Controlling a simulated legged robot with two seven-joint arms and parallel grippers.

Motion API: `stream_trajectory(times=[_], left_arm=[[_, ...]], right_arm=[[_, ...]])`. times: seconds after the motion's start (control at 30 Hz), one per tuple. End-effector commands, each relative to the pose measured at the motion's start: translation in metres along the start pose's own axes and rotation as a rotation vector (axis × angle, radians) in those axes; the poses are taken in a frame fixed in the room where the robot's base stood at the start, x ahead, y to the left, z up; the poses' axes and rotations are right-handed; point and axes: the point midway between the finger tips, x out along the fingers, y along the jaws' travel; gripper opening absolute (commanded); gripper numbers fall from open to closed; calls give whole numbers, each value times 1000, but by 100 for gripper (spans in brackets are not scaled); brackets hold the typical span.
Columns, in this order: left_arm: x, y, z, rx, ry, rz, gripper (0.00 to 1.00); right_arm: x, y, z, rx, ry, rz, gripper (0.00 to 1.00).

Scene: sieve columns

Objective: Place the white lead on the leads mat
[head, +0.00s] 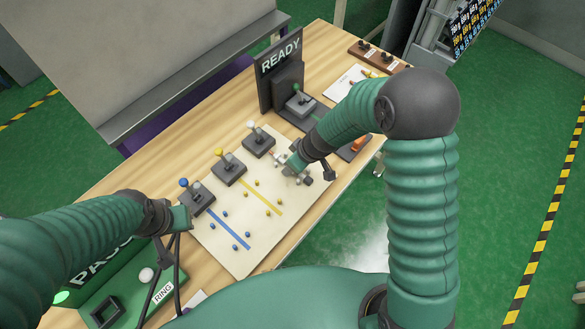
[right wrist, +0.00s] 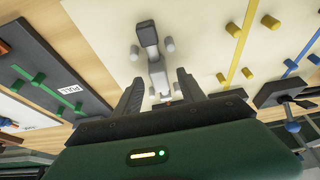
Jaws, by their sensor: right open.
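A pale lead-like strip with a dark grey block at one end (right wrist: 154,68) lies on the cream mat in the right wrist view. I take it to be the white lead. My right gripper (right wrist: 158,88) is open, with its fingers on either side of the strip's near part; contact is not clear. In the head view, my right gripper (head: 303,171) is over the cream mat's far end and hides much of the strip. A white sheet (head: 342,86) at the back right may be the leads mat. My left gripper (head: 168,262) is open and empty at the front left.
Blue, yellow and white levers (head: 229,167) line the cream mat's left side. The cream mat (head: 235,262) bears coloured lines and several small pegs. A READY sign (head: 281,56) and green lever (head: 300,101) stand behind.

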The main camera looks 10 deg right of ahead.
Motion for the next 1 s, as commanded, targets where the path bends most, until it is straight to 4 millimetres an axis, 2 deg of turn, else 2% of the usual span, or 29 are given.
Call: stream_trajectory(times=[0.1,0.3,0.67,1.0], left_arm=[[2,0,0,0,0,0,0],[2,0,0,0,0,0,0],[2,0,0,0,0,0,0],[1,0,0,0,0,0,0]], right_arm=[[13,0,0,-1,0,0,47],[13,-1,-1,-1,1,0,47],[13,0,-1,-1,1,0,0],[12,0,-1,-1,1,0,0]])
